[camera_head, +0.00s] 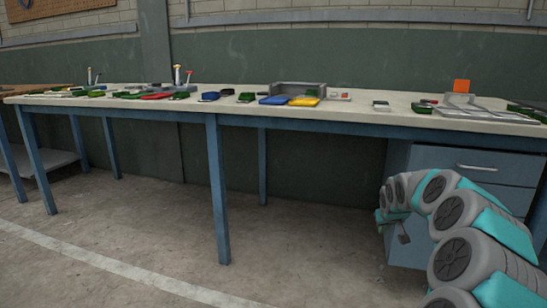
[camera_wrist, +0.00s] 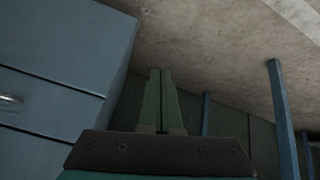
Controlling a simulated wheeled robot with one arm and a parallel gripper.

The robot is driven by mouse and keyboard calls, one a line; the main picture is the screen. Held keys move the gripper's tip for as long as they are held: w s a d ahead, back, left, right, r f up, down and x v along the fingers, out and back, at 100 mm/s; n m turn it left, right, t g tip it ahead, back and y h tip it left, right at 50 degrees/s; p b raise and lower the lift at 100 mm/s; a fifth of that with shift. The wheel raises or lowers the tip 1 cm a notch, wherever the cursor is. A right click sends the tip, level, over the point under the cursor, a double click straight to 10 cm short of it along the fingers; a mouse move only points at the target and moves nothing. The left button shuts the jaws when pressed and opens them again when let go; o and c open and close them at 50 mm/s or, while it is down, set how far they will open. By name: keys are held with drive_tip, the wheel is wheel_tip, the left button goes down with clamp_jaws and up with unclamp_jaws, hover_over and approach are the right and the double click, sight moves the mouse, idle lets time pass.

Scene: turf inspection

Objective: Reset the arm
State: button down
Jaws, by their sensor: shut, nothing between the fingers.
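My arm, grey with teal bands, reaches in from the lower right of the head view. It is bent, and its end hangs below the level of the bench top, in front of the blue drawer cabinet. My gripper (camera_wrist: 160,82) shows in the wrist view as two green fingers side by side, shut with nothing between them. In the head view the fingers are too small and too hidden by the arm to make out.
A long bench (camera_head: 350,113) with a pale top and blue legs holds several turf samples, trays and tools. The drawer cabinet (camera_head: 475,163) stands under its right end, and also shows close by in the wrist view (camera_wrist: 65,60). The concrete floor (camera_head: 170,235) in front is clear.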

drive_tip(key=s+a+r+n+g+y+p, duration=0.15)
drive_tip(key=s+a+r, duration=0.25)
drive_tip(key=s+a, duration=0.5)
drive_tip(key=s+a+r+g+y+p, duration=0.1)
drive_tip(key=s+a+r+g, duration=0.15)
drive_tip(key=s+a, duration=0.7)
drive_tip(key=s+a+m+g+p, duration=0.1)
drive_tip(key=s+g, duration=0.3)
drive_tip(key=s, duration=3.2)
drive_tip(key=shift+a+m+g+p, duration=0.35)
drive_tip(key=shift+a+p, duration=0.25)
drive_tip(key=shift+p, duration=0.3)
drive_tip(key=shift+h, duration=0.25)
